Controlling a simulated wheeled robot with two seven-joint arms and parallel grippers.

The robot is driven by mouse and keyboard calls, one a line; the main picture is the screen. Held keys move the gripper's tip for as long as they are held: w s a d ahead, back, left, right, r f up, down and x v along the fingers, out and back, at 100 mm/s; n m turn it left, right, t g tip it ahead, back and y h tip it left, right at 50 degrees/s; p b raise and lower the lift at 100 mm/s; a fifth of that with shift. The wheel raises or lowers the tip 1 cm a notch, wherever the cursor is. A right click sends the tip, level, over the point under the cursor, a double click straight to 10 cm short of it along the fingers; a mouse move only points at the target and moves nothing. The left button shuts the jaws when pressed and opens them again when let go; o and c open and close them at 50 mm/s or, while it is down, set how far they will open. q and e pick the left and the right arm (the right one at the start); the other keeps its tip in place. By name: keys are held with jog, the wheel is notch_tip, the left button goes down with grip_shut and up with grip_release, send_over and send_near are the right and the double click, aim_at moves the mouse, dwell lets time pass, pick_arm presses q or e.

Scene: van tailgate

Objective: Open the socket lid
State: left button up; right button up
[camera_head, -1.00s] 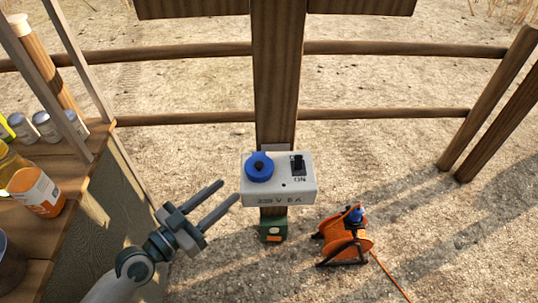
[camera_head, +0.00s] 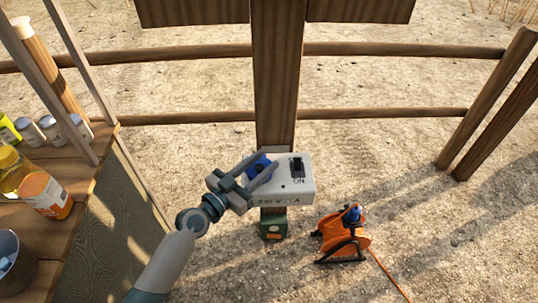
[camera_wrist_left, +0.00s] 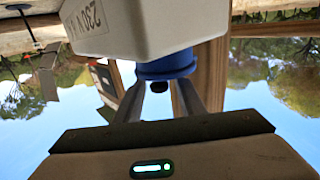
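The white socket box (camera_head: 293,187) is fixed to a wooden post, with a blue round socket lid (camera_head: 261,162) on its left side. In the left wrist view the lid (camera_wrist_left: 168,66) shows below the box (camera_wrist_left: 150,25), with a small dark knob (camera_wrist_left: 160,86) on it. The lid appears shut. My left gripper (camera_head: 262,167) is open, its two fingers apart at the lid and partly covering it in the head view. In the left wrist view the knob shows between the fingers (camera_wrist_left: 160,92), with gaps. I cannot tell whether the fingertips touch the lid. My right gripper is not in view.
A black switch (camera_head: 297,167) marked ON is on the box's right side. A green box (camera_head: 273,227) and an orange cable reel (camera_head: 341,238) are below. A wooden counter (camera_head: 75,215) with bottles and jars stands at left. Sandy ground is free at right.

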aim_at(269, 163)
pick_arm(q)
jog(key=shift+x, duration=1.55)
jog(key=shift+c, duration=0.6)
grip_shut()
